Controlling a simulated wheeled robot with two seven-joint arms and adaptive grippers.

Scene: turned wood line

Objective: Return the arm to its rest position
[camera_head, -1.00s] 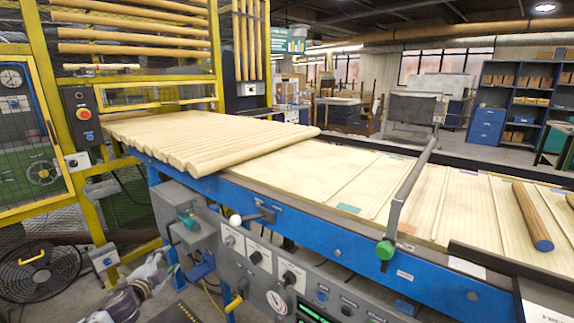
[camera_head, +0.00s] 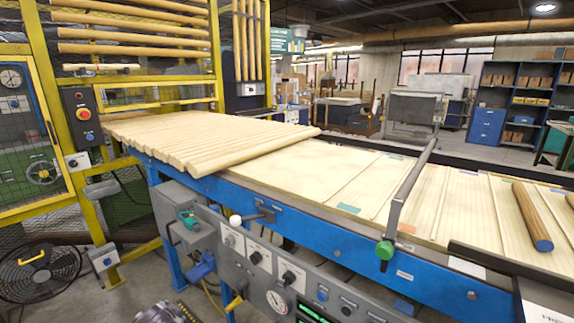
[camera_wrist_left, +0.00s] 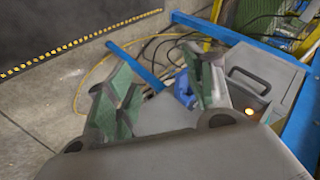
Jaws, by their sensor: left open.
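In the left wrist view my left gripper (camera_wrist_left: 162,92) is open, its two green-padded fingers spread apart with nothing between them. Beyond the fingers are grey concrete floor, a grey box and a blue object. In the head view only a small dark piece of my left arm shows at the bottom edge; the fingers are out of that picture. My right gripper is in neither view.
A blue-framed line (camera_head: 340,252) carries wooden rods (camera_head: 205,140) and boards. Its front has a control panel (camera_head: 262,262) and a green-knobbed lever (camera_head: 385,250). A yellow guard frame (camera_head: 222,60) and floor fan (camera_head: 38,268) stand left.

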